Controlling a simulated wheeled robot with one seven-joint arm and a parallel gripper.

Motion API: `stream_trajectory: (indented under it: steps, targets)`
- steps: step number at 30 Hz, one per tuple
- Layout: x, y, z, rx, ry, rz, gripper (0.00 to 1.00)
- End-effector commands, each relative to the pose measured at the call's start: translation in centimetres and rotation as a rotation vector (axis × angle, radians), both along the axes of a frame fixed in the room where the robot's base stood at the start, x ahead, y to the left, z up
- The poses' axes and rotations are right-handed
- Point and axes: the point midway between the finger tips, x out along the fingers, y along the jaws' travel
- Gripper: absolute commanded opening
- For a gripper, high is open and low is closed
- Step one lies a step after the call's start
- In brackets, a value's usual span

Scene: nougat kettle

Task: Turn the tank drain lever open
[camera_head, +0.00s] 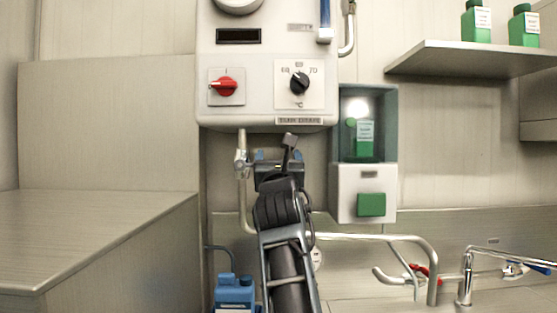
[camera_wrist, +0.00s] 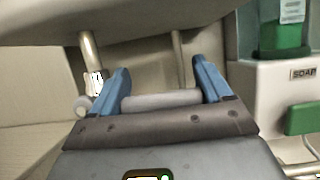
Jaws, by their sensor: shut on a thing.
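The tank drain lever shows in the wrist view as a grey round bar (camera_wrist: 160,101) lying roughly level between the two blue fingers. A valve body (camera_wrist: 95,82) sits on a pale pipe to its left, with a rounded grey end piece beside the left finger. In the head view the valve (camera_head: 240,163) is on the pipe below the white wall unit; my gripper hides most of the lever. My gripper (camera_head: 278,156) is just right of that valve, under the unit. In the wrist view my gripper (camera_wrist: 159,70) is shut on the lever, its fingers spaced wide apart.
The white control unit (camera_head: 220,112) with red and black knobs is close above my gripper. A soap dispenser (camera_head: 347,203) is to the right. A blue container (camera_head: 235,292) stands below left. A faucet (camera_head: 467,275) and curved pipes are at lower right. A counter (camera_head: 100,235) is at left.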

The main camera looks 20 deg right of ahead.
Motion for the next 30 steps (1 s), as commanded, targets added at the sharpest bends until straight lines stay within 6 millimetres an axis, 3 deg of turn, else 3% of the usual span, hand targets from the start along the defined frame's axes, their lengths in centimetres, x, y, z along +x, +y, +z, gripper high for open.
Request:
stream_trajectory:
  steps: [11,30]
  targets:
    - [0.0,-0.1,-1.8,0.122,-0.04,-0.001,0.23]
    - [0.4,1.2,-6.5,0.675,-0.217,-0.003,0.23]
